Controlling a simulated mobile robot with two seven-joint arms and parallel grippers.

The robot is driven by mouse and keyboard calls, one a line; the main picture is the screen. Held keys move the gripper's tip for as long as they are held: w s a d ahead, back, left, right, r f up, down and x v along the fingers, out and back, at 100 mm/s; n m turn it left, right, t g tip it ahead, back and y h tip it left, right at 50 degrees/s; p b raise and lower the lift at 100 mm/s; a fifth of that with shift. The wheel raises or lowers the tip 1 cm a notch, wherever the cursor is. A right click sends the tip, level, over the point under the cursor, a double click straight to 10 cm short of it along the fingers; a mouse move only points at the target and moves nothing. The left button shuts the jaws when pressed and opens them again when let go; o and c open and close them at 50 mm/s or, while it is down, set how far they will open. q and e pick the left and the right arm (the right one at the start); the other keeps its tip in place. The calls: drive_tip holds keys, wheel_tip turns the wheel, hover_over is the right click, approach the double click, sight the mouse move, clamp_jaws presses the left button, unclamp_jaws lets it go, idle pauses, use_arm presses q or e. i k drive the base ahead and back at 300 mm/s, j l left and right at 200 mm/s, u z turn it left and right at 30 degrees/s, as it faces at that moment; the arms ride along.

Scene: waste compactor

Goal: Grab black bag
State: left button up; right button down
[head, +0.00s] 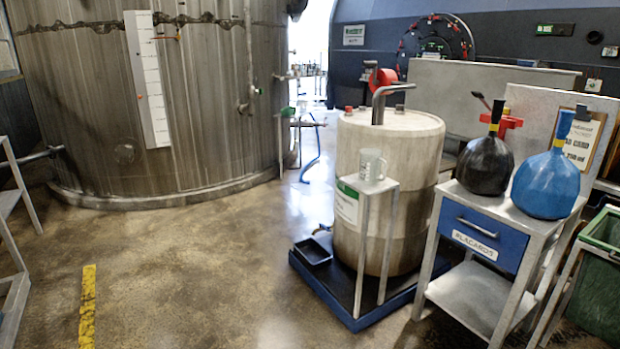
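The black bag (486,166) is a round, full bag with a narrow upright neck and a yellow band near its top. It stands on top of a small metal cart (502,203) at the right of the head view. A similar blue bag (548,182) stands beside it to the right on the same cart top. Neither of my grippers shows in the head view.
The cart has a blue drawer (482,238) labelled "PLACARDS". A drum (399,148) on a blue pallet (356,319) stands left of it, with a measuring cup (371,164) on a stand. A green bin (600,290) is at right. The floor (220,260) at centre-left is clear.

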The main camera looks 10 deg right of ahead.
sight(486, 165)
drive_tip(key=i+z, duration=1.35)
drive_tip(key=z, duration=0.2)
drive_tip(key=i+z, duration=0.3)
drive_tip(key=k+j, duration=0.05)
